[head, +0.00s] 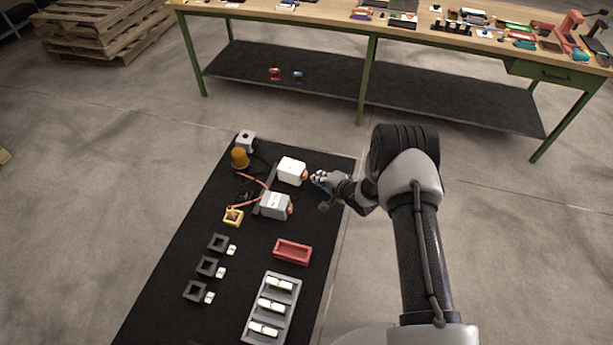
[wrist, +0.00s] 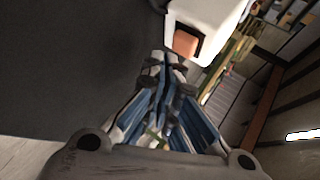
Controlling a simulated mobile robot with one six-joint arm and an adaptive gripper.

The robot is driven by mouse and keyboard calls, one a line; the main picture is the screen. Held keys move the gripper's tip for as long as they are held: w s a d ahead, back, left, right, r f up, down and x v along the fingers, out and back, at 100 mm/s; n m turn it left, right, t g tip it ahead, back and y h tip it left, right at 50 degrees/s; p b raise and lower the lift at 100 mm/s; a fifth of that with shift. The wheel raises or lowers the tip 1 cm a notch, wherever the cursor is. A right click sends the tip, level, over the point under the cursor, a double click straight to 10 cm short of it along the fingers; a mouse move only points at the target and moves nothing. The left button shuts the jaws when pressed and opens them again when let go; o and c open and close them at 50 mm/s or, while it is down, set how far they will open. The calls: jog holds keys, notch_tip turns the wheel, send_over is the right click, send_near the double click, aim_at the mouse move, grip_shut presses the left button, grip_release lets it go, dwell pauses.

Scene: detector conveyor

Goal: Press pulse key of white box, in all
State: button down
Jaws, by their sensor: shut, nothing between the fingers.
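The white box (head: 291,170) stands on the black mat, left of my gripper in the head view. An orange-red key (head: 305,175) sits on its right end. In the wrist view the white box (wrist: 208,14) is at the top, with the orange key (wrist: 186,43) in a dark recess on its near face. My gripper (head: 320,178) is shut and empty, close to the key end of the box. In the wrist view the fingertips of my gripper (wrist: 163,62) are just below and left of the key; I cannot tell if they touch the box.
A grey box (head: 275,205) with a similar orange end stands nearer on the black mat (head: 180,290). An amber lamp (head: 240,158), red tray (head: 292,251), yellow holder (head: 233,217) and grey rack (head: 249,332) are also there. A workbench (head: 300,15) stands behind.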

jog(key=shift+a, duration=0.1)
dwell(0.6)
jog(key=shift+w+a+b, duration=0.1)
jog(key=shift+a+b, duration=0.2)
jog(key=shift+a, duration=0.05)
jog(key=shift+w+a+b, duration=0.25)
jog(key=shift+a+b, duration=0.1)
jog(key=shift+a, duration=0.35)
dwell(0.8)
jog(key=shift+d, duration=0.1)
dwell(0.4)
jog(key=shift+s+d, duration=0.2)
jog(key=shift+d, duration=0.35)
jog(key=shift+s+d, duration=0.15)
jog(key=shift+d, duration=0.35)
jog(key=shift+s+d+p, duration=0.15)
jog(key=shift+s+d, duration=0.1)
jog(key=shift+d, duration=0.55)
jog(key=shift+s+d+p, duration=0.1)
jog(key=shift+s+d, duration=0.15)
jog(key=shift+d, duration=0.55)
jog(key=shift+s+d+p, duration=0.15)
jog(key=shift+s+d, duration=0.1)
jog(key=shift+d, duration=0.55)
